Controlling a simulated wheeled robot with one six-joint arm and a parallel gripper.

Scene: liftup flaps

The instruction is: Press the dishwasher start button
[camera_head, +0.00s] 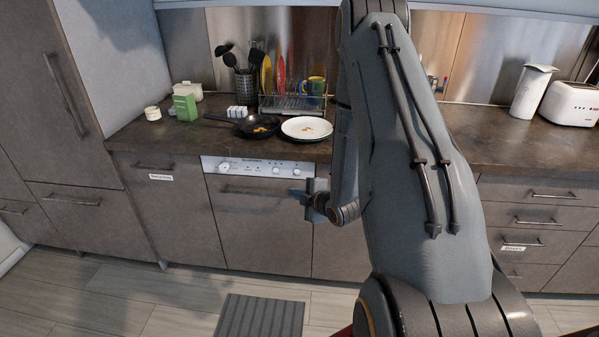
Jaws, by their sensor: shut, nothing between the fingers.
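The dishwasher has a light control panel (258,167) along its top, under the counter edge, with a round knob (225,168) at the left end and small buttons toward the right. Its grey-brown door (258,225) below is closed. I cannot tell at this size which button is the start button. My gripper (296,193) is shut and empty. It points left, in front of the right end of the dishwasher and just below the panel in the picture. Contact with the front cannot be made out. My arm hides the cabinets to the right of it.
The counter (150,140) holds a black pan (240,124), a white plate (306,127), a dish rack (290,103) and a green box (185,107). A toaster (572,103) stands at the right. A striped mat (260,317) lies on the otherwise clear floor.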

